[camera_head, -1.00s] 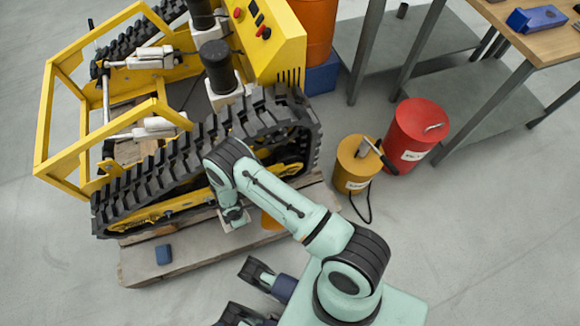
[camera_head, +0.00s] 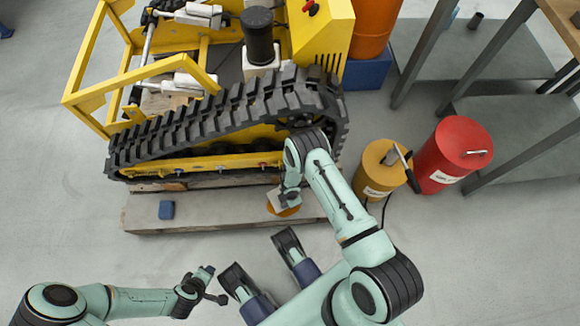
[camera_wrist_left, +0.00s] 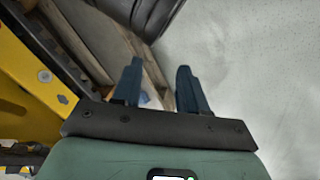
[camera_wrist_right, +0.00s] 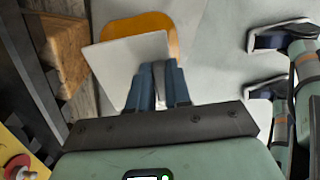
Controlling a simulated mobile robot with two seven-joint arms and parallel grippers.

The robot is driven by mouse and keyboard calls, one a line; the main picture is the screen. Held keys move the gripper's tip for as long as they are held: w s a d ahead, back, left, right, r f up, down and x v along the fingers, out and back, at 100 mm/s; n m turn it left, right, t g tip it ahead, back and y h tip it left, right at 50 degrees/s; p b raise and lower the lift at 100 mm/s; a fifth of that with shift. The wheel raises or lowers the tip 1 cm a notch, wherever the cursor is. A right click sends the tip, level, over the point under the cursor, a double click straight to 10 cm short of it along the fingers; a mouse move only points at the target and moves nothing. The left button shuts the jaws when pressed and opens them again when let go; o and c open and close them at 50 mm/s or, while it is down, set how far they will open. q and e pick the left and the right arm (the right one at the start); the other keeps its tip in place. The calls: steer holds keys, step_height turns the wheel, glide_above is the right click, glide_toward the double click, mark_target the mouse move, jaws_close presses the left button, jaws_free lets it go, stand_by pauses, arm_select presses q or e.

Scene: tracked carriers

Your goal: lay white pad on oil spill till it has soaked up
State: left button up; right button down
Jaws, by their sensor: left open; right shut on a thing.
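The white pad (camera_wrist_right: 125,65) is a flat square in my right gripper (camera_wrist_right: 160,85), which is shut on its near edge. The oil spill (camera_wrist_right: 160,22) is an orange-amber patch, partly hidden behind the pad. In the head view the pad (camera_head: 276,203) and the spill (camera_head: 290,211) show beside the track at the pallet's right part. I cannot tell whether the pad touches the spill. My left gripper (camera_head: 207,283) is low in the head view, away from the spill; in the left wrist view its fingers (camera_wrist_left: 158,85) are apart and empty.
A yellow tracked carrier with a black track (camera_head: 225,115) stands on a wooden pallet (camera_head: 150,215). A small blue block (camera_head: 166,210) lies on the pallet. A yellow can (camera_head: 378,172) and a red can (camera_head: 453,155) stand right, near metal benches. Floor at lower left is clear.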

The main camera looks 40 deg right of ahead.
step_height(320, 180, down, 3)
steer(key=shift+r+b, duration=0.15)
steer(key=shift+b, duration=0.15)
arm_select(q)
steer(key=shift+g, duration=0.7)
steer(key=shift+s+a+f+b, duration=0.2)
steer(key=shift+s+f+b, duration=0.1)
steer(key=shift+s+f, duration=0.4)
steer(key=shift+s+a+f+b, duration=0.25)
steer(key=shift+s+f, duration=0.2)
steer(key=shift+f, duration=0.4)
steer(key=shift+s+a+f+b, duration=0.15)
steer(key=shift+s+f+b, duration=0.15)
steer(key=shift+s+f, duration=0.4)
arm_select(e)
steer(key=shift+f, duration=1.9)
arm_select(q)
steer(key=shift+w+f, duration=0.1)
steer(key=shift+f, duration=0.05)
arm_select(e)
steer(key=shift+f, duration=0.15)
steer(key=c, duration=1.1)
jaws_free()
arm_select(q)
steer(key=shift+f, duration=0.1)
arm_select(e)
steer(key=shift+o, duration=0.2)
